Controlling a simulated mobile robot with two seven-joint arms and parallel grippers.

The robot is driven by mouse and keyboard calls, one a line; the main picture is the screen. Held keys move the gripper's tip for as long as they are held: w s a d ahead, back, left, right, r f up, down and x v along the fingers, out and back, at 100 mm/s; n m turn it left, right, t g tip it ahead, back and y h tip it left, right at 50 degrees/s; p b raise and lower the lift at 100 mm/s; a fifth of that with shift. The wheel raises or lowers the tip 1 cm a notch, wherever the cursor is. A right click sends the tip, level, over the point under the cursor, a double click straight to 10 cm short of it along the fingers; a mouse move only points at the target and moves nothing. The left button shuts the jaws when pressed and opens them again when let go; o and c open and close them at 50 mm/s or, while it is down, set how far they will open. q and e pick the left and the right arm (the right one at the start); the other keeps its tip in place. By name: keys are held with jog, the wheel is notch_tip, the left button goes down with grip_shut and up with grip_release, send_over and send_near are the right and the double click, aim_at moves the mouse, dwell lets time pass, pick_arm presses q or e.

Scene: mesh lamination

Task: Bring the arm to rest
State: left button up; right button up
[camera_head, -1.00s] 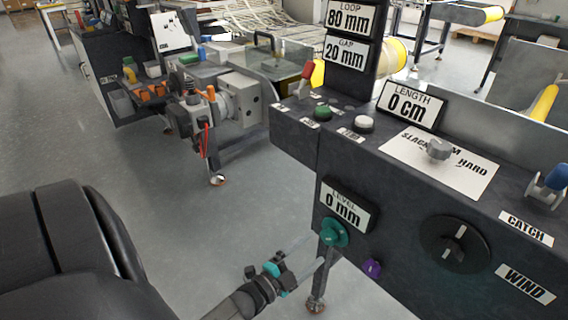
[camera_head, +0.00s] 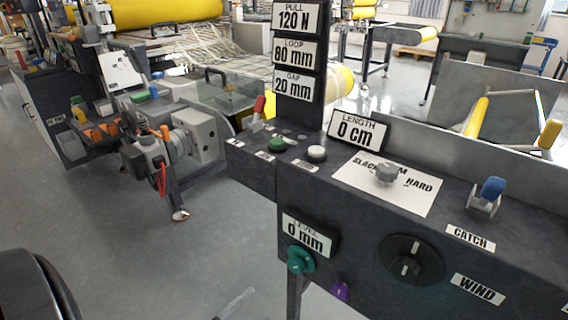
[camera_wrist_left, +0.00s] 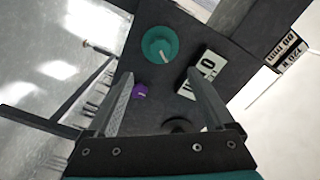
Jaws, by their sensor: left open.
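My left gripper shows only as a pale fingertip (camera_head: 236,303) at the bottom edge of the head view, below and left of the teal knob (camera_head: 300,260). In the left wrist view its two fingers (camera_wrist_left: 160,80) are spread apart with nothing between them. That view also shows the teal knob (camera_wrist_left: 160,44) and the purple knob (camera_wrist_left: 140,90) on the dark panel beyond the fingers. The fingers appear apart from the knobs. The rest of the left arm is mostly out of the head view. My right gripper is not in view.
The dark control panel (camera_head: 345,235) fills the right side, with a black WIND dial (camera_head: 411,262), a grey knob (camera_head: 387,173), a blue-tipped catch lever (camera_head: 491,191) and a LEVEL display (camera_head: 309,235) reading 0 mm. A machine with an orange-tipped lever (camera_head: 165,132) stands left. Open floor (camera_head: 120,235) lies between.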

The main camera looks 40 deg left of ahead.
pick_arm(q)
jog(key=s+d+f+n+g+y+p, duration=0.1)
jog(key=s+d+f+n+g+p, duration=0.15)
jog(key=s+f+n+g, duration=0.4)
jog(key=s+d+f+n+g+y+p, duration=0.1)
jog(key=s+d+f+g+p, duration=0.2)
jog(key=f, duration=0.7)
jog(key=s+f+n+g+p, duration=0.2)
jog(key=s+g, duration=0.4)
jog(key=s, duration=0.4)
jog(key=shift+s+f+n, duration=0.25)
jog(key=shift+f+n, duration=0.1)
jog(key=shift+f, duration=0.1)
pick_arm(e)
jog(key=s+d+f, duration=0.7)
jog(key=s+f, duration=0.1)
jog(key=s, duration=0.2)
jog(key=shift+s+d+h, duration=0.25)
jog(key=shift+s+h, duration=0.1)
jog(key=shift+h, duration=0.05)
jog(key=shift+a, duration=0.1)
